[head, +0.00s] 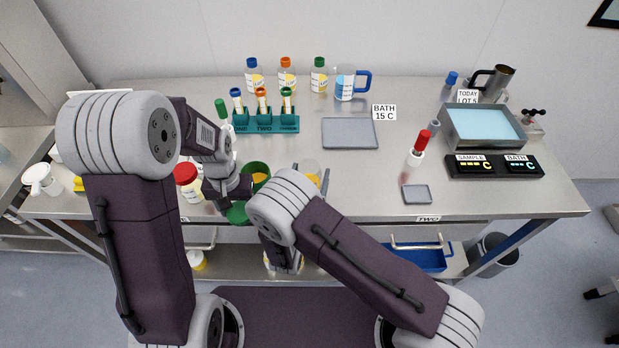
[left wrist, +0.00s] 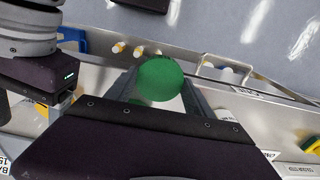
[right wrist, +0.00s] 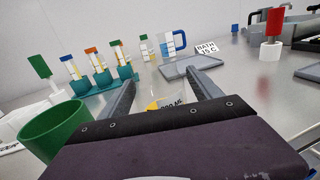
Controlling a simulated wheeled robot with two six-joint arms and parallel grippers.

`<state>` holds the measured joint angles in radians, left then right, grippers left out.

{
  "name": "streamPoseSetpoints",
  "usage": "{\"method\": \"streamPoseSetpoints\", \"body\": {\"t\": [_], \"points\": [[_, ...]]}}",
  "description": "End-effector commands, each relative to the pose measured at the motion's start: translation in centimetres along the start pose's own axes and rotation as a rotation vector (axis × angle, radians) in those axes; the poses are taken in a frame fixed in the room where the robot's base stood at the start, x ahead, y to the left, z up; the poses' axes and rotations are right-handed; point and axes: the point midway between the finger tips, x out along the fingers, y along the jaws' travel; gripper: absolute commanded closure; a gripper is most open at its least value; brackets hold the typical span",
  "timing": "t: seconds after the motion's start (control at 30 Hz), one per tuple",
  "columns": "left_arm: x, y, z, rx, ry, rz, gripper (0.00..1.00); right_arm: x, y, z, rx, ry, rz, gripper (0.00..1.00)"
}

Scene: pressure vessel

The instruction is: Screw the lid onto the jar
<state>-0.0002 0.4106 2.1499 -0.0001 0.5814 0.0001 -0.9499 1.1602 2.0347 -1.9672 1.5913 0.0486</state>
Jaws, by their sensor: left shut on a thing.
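The green lid (left wrist: 160,78) is between the fingers of my left gripper (left wrist: 160,85), which is shut on it. In the head view the lid (head: 237,214) hangs near the bench's front edge, under my left gripper (head: 236,202). A clear jar (head: 309,171) with a yellow label stands on the bench. In the right wrist view the jar (right wrist: 166,103) shows between the spread fingers of my right gripper (right wrist: 163,85), with its lower part hidden by the gripper body. My right gripper is open around it, with visible gaps at the sides.
A green cup (right wrist: 55,130) stands left of my right gripper. A red-capped jar (head: 187,181) stands left of my left gripper. A tube rack (head: 265,123), bottles and a grey mat (head: 349,133) lie farther back.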

Motion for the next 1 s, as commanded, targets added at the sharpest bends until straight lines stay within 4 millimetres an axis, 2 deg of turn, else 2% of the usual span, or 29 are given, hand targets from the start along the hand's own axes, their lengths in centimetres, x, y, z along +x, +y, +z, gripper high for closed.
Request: {"method": "streamPoseSetpoints", "body": {"t": [0.03, 0.2, 0.4, 0.53, 0.67, 0.73, 1.0], "points": [[0.0, 0.0, 0.0, 0.000, 0.000, 0.000, 0.76, 0.0, 0.0, 0.0, 0.000, 0.000, 0.000, 0.44], [0.0, 0.0, 0.0, 0.000, 0.000, 0.000, 0.76, 0.0, 0.0, -0.1, 0.000, 0.002, 0.000, 0.88], [0.0, 0.0, 0.0, 0.000, 0.000, 0.000, 0.76, 0.0, 0.0, -0.1, -0.001, 0.004, 0.000, 0.88], [0.1, 0.0, 0.0, 0.000, 0.000, 0.000, 0.76, 0.0, 0.0, 0.6, 0.002, 0.002, -0.001, 0.88], [0.1, 0.0, 0.0, 0.000, 0.000, 0.000, 0.76, 0.0, 0.0, 2.6, 0.004, 0.000, 0.000, 0.88], [0.2, 0.0, 0.0, 0.000, 0.000, 0.000, 0.76, 0.0, 0.0, 4.3, 0.006, 0.000, 0.000, 0.88], [0.6, 0.0, 0.0, 0.000, 0.000, 0.000, 0.76, 0.0, -6.2, 7.7, 0.000, 0.000, -0.004, 0.88]]}}
